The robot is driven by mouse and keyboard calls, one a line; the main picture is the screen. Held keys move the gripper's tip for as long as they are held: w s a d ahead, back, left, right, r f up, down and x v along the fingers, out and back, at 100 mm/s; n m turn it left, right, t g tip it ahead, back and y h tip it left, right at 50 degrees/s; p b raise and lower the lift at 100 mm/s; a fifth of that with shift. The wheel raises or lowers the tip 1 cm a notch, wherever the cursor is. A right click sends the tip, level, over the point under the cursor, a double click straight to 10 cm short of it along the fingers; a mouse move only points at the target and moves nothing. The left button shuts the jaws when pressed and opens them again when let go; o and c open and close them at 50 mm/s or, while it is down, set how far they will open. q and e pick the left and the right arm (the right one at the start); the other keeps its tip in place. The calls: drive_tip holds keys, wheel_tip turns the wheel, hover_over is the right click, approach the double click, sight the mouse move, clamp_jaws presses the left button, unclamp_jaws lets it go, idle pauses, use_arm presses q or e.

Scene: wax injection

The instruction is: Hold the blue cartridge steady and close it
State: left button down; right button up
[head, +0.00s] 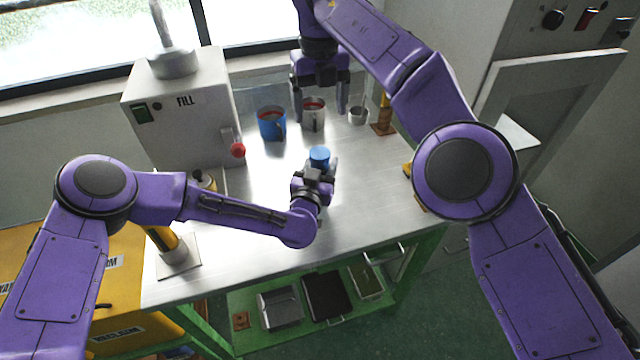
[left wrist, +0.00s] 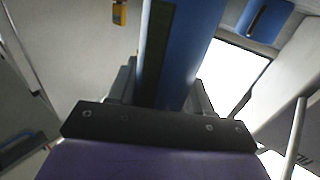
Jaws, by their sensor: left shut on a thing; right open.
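The blue cartridge (head: 319,154) stands over the steel table, near its middle, with its round blue top showing. My left gripper (head: 318,170) is shut on it from the near side. In the left wrist view the cartridge (left wrist: 190,50) rises large between the fingers, with a dark strip along its side. I cannot tell whether it touches the table or whether its top is closed.
A small metal cup (head: 358,117) stands to the right. A grey machine marked FILL (head: 180,115) with a red knob (head: 238,150) is at the left. The table's right front (head: 375,205) is clear.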

drive_tip(key=shift+s+r, duration=0.1)
drive_tip(key=shift+r, duration=0.4)
use_arm(q)
drive_tip(key=shift+c, duration=1.9)
unclamp_jaws()
drive_tip(key=shift+w+f, duration=0.1)
drive_tip(key=b+v, duration=0.3)
drive_tip(key=v, duration=0.7)
drive_tip(key=shift+s, duration=0.3)
use_arm(e)
wheel_tip(320, 180, down, 3)
drive_tip(key=shift+f, duration=0.1)
